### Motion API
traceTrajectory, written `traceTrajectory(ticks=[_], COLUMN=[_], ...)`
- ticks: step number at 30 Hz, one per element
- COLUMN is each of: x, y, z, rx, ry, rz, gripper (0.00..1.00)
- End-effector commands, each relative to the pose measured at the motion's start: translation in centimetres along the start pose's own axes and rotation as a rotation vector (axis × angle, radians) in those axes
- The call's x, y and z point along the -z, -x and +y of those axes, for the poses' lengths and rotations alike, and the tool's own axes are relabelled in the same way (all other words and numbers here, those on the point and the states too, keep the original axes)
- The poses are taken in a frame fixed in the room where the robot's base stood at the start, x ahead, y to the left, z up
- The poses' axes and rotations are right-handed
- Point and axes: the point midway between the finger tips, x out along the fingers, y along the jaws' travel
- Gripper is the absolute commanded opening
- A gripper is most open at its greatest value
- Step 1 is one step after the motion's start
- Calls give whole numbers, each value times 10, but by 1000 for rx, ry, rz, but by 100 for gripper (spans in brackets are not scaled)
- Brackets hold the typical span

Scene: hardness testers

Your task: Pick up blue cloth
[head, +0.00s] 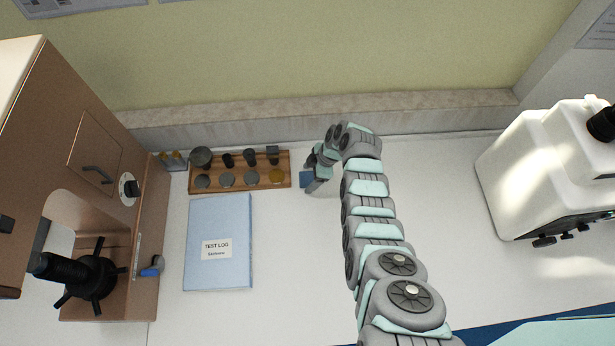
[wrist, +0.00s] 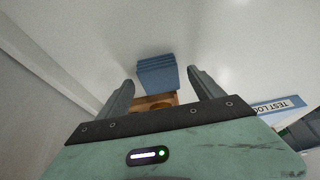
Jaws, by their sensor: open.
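The blue cloth (wrist: 157,72) is a small folded stack, seen in the wrist view just ahead of and between my fingertips. In the head view only a bit of the cloth (head: 305,179) shows on the white bench, right of the wooden rack, partly hidden by my gripper (head: 314,186). My gripper, also in the wrist view (wrist: 160,80), is open, with one finger to each side of the cloth in that picture. I cannot tell the height left between the fingertips and the cloth.
The wooden rack (head: 240,185) with several dark and grey discs and a brass one stands left of the cloth. A blue test log (head: 218,268) lies in front of it. A brown tester (head: 130,230) stands left, a white instrument (head: 545,165) right. Bench right of my arm is clear.

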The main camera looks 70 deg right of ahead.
Motion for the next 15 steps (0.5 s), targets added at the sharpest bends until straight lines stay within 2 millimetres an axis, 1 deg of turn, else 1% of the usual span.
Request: traceTrajectory(ticks=[8,15], x=[0,0], y=[-2,-2], z=[0,0], rx=[0,0], ry=[0,0], rz=[0,0], gripper=[76,58])
